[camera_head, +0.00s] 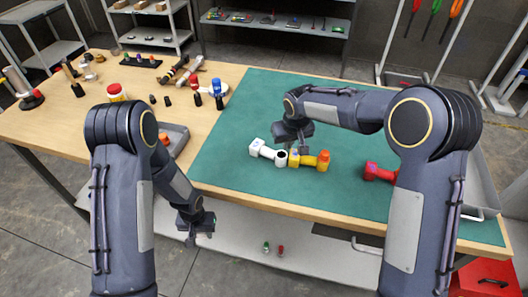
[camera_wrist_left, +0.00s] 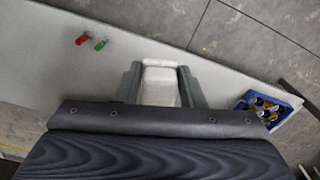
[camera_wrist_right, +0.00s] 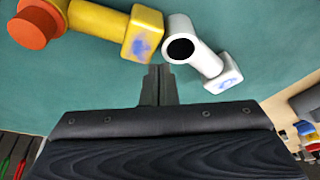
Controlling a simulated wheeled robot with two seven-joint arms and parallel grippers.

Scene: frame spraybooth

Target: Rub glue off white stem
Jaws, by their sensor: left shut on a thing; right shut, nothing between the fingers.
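The white stem (camera_head: 266,151) lies on the green mat, with a cube-shaped end and a dark round opening. In the right wrist view the white stem (camera_wrist_right: 198,50) has a blue smear on its cube end. My right gripper (camera_head: 292,146) is shut and empty, just above the mat beside the white stem; its fingertips (camera_wrist_right: 158,72) look apart from the stem. My left gripper (camera_head: 195,235) is shut on a pale grey block-like thing (camera_wrist_left: 160,80), off the table's front edge. The held thing is not clear in the head view.
A yellow stem (camera_head: 309,160) with an orange end lies next to the white one, its cube also smeared blue. A red stem (camera_head: 379,172) is partly behind my right arm. A grey tray (camera_head: 177,135) stands left of the mat (camera_head: 232,118). The mat's back is clear.

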